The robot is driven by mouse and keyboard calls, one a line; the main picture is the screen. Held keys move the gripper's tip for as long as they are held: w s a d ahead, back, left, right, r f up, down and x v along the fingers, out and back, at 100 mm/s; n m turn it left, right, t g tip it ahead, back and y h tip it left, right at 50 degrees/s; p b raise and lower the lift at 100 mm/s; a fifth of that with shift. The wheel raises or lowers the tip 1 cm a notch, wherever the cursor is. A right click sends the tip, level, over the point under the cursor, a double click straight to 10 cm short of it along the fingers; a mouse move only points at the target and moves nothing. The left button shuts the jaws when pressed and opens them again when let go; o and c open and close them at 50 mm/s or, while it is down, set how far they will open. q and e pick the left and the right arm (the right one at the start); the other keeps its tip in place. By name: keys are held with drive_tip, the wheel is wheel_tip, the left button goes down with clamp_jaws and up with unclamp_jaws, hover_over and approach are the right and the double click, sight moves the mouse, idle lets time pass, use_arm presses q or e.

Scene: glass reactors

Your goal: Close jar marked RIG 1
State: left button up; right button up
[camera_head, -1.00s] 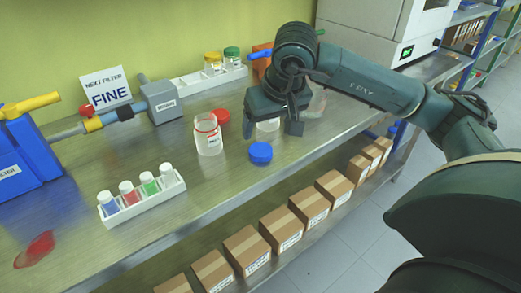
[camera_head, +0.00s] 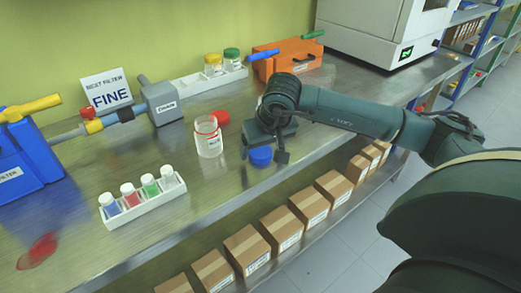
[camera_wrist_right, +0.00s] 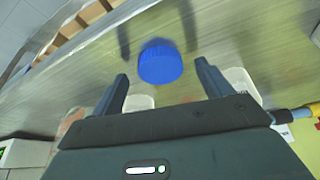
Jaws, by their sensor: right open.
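A clear jar with a red neck ring (camera_head: 208,141) stands open on the bench, with a red lid (camera_head: 221,117) lying behind it. No RIG 1 marking is readable. A blue lid (camera_head: 260,157) lies near the bench's front edge; it also shows in the right wrist view (camera_wrist_right: 160,63). My right gripper (camera_head: 263,154) is open above the blue lid, and in the wrist view the lid lies ahead of the gap between the fingers (camera_wrist_right: 161,68), not gripped. Two pale jar-like shapes show partly behind the fingers there, left (camera_wrist_right: 138,102) and right (camera_wrist_right: 243,82). My left gripper is out of view.
A white rack (camera_head: 145,206) of several small coloured vials stands at the front left. A red spill (camera_head: 38,252) lies left of it.

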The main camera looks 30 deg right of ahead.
sight(263, 154)
drive_tip(key=shift+w+f, duration=0.25)
drive_tip(key=shift+f, duration=0.3)
drive_tip(key=shift+c, duration=0.4)
drive_tip(key=c, duration=1)
drive_tip(key=shift+o, duration=0.2)
wheel_tip(263, 154, up, 10)
